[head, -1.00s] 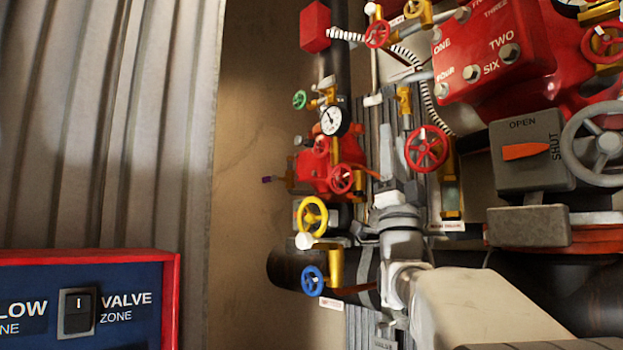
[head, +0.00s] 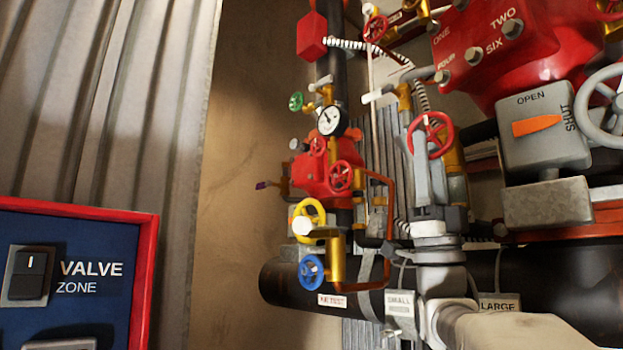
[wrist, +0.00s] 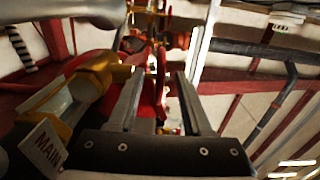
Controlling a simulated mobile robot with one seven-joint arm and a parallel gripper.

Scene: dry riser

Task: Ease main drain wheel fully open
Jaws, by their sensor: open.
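A red handwheel (head: 449,136) on a brass valve stands right of centre in the head view. I take it for the main drain wheel, because a tag reading "MAIN" (wrist: 42,148) hangs by the brass valve (wrist: 92,80) in the wrist view. My gripper (head: 424,124) is upright and open, and its fingers overlap the wheel in the head view, hiding part of its rim. Whether they touch it I cannot tell. In the wrist view my gripper (wrist: 160,74) has nothing clearly held between its fingers, with red parts behind. The brass valve is left of the fingers there.
A red valve body (head: 322,172) with a gauge (head: 331,121), a yellow wheel (head: 308,217) and a blue wheel (head: 311,271) stand left of my gripper. An OPEN/SHUT indicator box (head: 543,132) and grey wheel (head: 603,110) are at right. A black pipe (head: 280,283) runs below.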

